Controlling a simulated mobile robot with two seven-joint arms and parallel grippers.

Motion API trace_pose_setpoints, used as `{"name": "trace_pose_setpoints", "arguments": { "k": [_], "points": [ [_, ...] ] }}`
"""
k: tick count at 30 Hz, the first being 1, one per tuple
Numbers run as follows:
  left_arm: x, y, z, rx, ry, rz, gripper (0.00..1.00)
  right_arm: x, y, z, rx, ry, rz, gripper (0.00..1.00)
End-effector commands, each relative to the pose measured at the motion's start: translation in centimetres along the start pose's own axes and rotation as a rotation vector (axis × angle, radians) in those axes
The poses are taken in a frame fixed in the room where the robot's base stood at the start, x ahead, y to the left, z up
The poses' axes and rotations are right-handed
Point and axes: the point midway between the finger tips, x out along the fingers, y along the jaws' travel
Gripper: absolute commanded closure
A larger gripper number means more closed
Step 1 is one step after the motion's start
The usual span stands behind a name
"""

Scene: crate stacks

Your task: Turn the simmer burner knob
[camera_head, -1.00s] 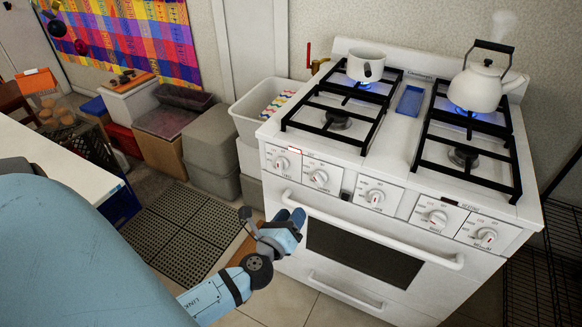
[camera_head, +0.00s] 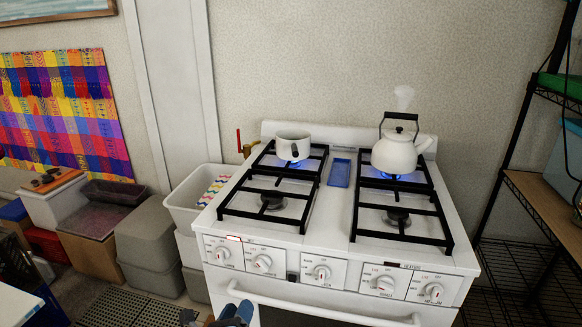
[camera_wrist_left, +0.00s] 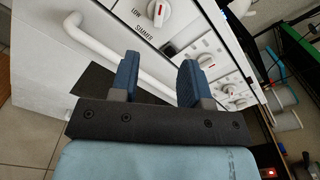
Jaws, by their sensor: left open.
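My left gripper (camera_head: 237,311) shows only as two blue fingertips at the bottom edge of the head view, in front of and below the stove's control panel. In the left wrist view its two fingers (camera_wrist_left: 160,78) are apart with nothing between them. A white knob (camera_wrist_left: 158,12) marked LOW and SIMMER is at the top of that view, beyond the fingertips and not touched. It appears to be the second knob from the left (camera_head: 262,263) in the head view, though the label is unreadable there. My right gripper is in neither view.
The stove's other knobs (camera_head: 321,273) line the same panel. The oven handle (camera_head: 320,305) runs below them, close to the gripper. A pot (camera_head: 293,146) and a steaming kettle (camera_head: 398,153) stand on lit rear burners. Bins (camera_head: 148,236) stand at left, a shelf (camera_head: 540,205) at right.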

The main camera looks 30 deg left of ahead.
Motion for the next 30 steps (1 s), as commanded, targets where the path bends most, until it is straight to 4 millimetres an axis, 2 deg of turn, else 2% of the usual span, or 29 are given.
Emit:
{"name": "trace_pose_setpoints", "arguments": {
  "k": [5,12,20,23,30],
  "points": [
    [0.0,-0.1,0.1,0.001,0.000,0.001,0.57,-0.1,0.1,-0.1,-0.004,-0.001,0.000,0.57],
    [0.3,-0.6,0.4,0.004,0.004,0.011,0.57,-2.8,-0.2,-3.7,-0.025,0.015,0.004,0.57],
    [0.8,-0.1,-0.6,0.000,-0.001,0.000,0.57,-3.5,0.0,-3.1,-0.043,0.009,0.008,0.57],
    [2.0,-0.1,-0.7,-0.001,-0.003,-0.001,0.57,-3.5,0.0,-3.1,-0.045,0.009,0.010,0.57],
    [7.0,-0.1,-0.6,-0.001,-0.004,0.000,0.57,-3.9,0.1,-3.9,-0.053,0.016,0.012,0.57]
  ]
}}
